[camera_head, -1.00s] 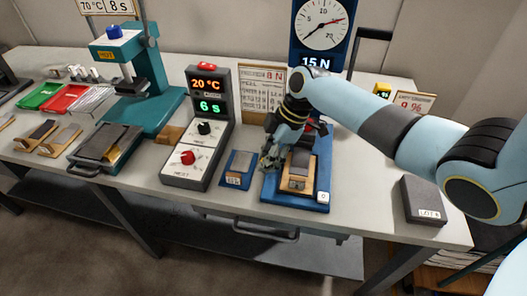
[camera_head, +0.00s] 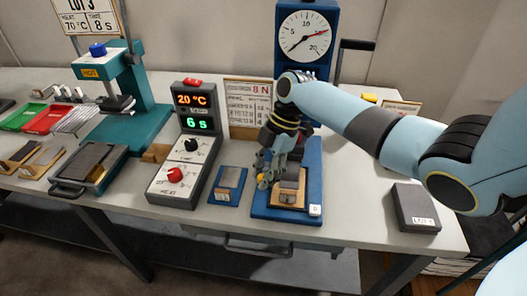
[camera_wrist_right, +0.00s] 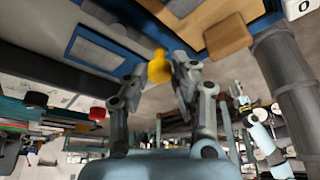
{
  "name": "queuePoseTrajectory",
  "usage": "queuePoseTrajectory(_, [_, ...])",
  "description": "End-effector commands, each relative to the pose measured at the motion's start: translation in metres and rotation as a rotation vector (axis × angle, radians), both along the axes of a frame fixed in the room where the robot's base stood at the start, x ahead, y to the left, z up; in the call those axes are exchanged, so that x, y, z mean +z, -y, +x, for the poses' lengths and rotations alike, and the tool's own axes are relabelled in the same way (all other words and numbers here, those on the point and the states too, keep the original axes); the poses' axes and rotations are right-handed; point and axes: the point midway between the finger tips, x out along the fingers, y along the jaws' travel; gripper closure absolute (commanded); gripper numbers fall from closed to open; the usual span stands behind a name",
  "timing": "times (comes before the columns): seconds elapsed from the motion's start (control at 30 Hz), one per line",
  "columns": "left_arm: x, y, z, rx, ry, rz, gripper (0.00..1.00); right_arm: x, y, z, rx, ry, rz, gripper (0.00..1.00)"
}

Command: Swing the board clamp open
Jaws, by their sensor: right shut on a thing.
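A blue stand (camera_head: 309,165) at the table's front carries a tan wooden board (camera_head: 287,196) with a grey strip on it. My right gripper (camera_head: 266,178) reaches down at the left edge of this stand, beside the board. It is shut on a small yellow knob (camera_wrist_right: 158,68), apparently the clamp's handle, which also shows in the head view (camera_head: 262,184). The rest of the clamp is hidden or too small to make out, so I cannot tell how far it stands open. My left gripper is in neither view.
A blue plate (camera_head: 228,184) and a grey control box (camera_head: 185,150) stand left of the stand. A dial gauge (camera_head: 305,35) rises behind it. A dark block (camera_head: 414,207) lies right, with free table between.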

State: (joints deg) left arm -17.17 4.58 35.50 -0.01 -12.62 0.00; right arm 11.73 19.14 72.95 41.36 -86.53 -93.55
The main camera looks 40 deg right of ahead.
Motion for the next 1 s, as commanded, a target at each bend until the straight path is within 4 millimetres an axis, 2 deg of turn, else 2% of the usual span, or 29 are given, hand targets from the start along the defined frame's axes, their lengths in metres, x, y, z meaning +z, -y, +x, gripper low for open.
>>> queuePoseTrajectory(0.17, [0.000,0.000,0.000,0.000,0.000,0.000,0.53,-0.001,0.000,-0.001,0.000,-0.003,-0.001,1.00])
queuePoseTrajectory(0.2, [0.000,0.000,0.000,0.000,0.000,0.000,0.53,-0.001,0.000,-0.001,0.000,-0.003,-0.001,0.71])
queuePoseTrajectory(0.33, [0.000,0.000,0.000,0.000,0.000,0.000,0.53,-0.001,0.000,-0.001,0.000,-0.002,-0.001,0.54])
queuePoseTrajectory(0.67, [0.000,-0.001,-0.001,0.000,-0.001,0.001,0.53,0.003,0.002,0.000,-0.001,0.000,-0.002,0.53])
queuePoseTrajectory(0.77, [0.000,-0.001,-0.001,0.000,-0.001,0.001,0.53,0.015,0.008,0.000,0.000,0.003,-0.002,0.53])
queuePoseTrajectory(1.0, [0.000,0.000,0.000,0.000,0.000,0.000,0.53,0.064,0.029,-0.001,0.000,0.003,-0.005,0.53])
